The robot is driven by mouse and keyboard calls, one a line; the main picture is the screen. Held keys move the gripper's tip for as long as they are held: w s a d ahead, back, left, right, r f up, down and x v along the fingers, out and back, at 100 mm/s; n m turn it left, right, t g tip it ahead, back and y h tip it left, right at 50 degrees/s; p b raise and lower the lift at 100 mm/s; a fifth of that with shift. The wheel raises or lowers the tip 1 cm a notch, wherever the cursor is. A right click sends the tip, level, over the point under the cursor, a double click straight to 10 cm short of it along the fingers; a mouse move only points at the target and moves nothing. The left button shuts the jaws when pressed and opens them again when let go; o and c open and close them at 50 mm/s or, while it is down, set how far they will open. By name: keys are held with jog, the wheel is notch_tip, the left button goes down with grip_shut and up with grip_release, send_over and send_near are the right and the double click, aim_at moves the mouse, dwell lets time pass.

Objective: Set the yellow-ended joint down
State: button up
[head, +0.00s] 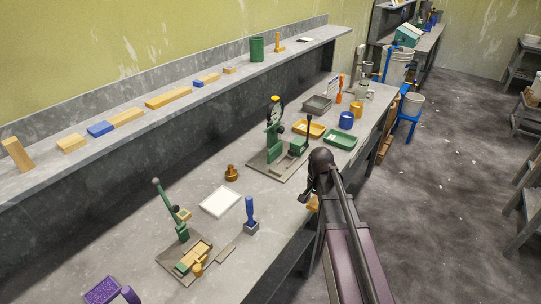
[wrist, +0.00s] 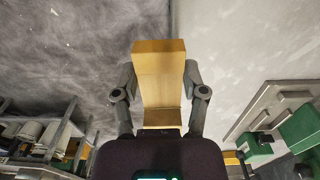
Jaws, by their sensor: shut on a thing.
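My gripper (wrist: 160,98) is shut on a wood-coloured, stepped block, the yellow-ended joint (wrist: 158,75), with one finger on each side of it. In the wrist view its long face fills the gap and a darker yellow band shows at its far end. In the head view my gripper (head: 310,190) is at the right front edge of the workbench (head: 290,215). A small part of the joint (head: 313,204) shows below it; the rest is hidden by my arm. I cannot tell how far the joint is from the bench top.
A green press (head: 273,140) stands behind my gripper, with a green tray (head: 340,139) and blue cup (head: 346,120) beyond. A blue-handled tool (head: 250,215), white plate (head: 220,201) and lever press (head: 182,235) are to the left. Wooden and blue blocks (head: 168,98) line the shelf.

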jog(key=w, duration=0.5)
jog(key=w+f+b, duration=0.1)
jog(key=w, duration=0.3)
jog(key=w+d, duration=0.1)
jog(key=w, duration=0.4)
jog(key=shift+w+f, duration=0.2)
jog(key=shift+w, duration=0.15)
jog(key=shift+w, duration=0.1)
jog(key=shift+w+d, duration=0.1)
jog(key=shift+w, duration=0.15)
jog(key=shift+w+f+b, duration=0.3)
jog(key=shift+f+b, duration=0.3)
jog(key=shift+b, duration=0.15)
jog(key=shift+f+b, duration=1.25)
jog(key=shift+f, duration=0.15)
jog(key=o, duration=1.1)
jog(key=shift+o, duration=0.2)
